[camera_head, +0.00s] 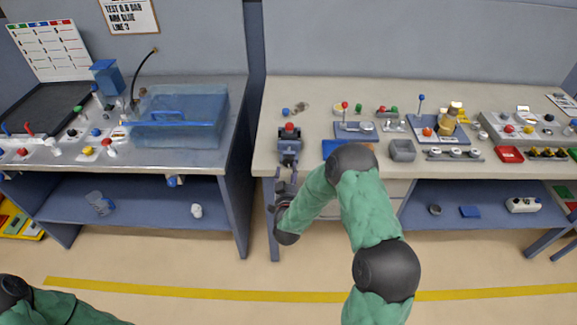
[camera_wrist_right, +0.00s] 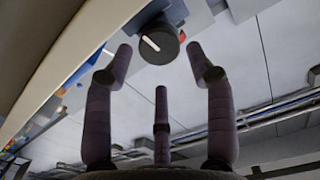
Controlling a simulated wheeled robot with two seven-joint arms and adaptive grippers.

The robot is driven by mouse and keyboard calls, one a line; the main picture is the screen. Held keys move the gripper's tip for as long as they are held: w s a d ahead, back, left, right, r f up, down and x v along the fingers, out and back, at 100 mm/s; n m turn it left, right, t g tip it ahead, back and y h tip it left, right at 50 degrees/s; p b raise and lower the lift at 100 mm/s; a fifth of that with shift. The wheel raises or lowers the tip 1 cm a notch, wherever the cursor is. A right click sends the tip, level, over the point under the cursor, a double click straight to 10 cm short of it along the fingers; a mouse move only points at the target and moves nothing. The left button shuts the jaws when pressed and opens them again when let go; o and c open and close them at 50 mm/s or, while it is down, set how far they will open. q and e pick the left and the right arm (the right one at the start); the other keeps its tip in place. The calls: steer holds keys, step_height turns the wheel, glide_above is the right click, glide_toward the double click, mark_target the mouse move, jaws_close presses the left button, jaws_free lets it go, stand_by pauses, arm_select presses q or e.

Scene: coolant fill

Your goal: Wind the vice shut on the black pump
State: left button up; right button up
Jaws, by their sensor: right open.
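The vice (camera_head: 289,148) stands at the left front edge of the right bench. A dark piece with a red top (camera_head: 289,129) sits at the vice; I take it for the black pump, but it is too small to tell how the jaws meet it. A round dark knob (camera_wrist_right: 158,43) with a white line on its face shows in the right wrist view. My right gripper (camera_head: 285,180) is just in front of the vice, below the bench edge. Its three fingers (camera_wrist_right: 158,62) are spread open and empty, with the knob beyond their tips. My left gripper is out of view.
A grey bin (camera_head: 402,150), a blue stand with a yellow part (camera_head: 439,128) and several small parts lie on the right bench. A clear blue tank (camera_head: 178,120) stands on the left bench. The floor (camera_head: 200,265) between benches and me is clear.

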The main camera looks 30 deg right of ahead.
steer(key=v, duration=0.7)
steer(key=shift+s+a, duration=0.1)
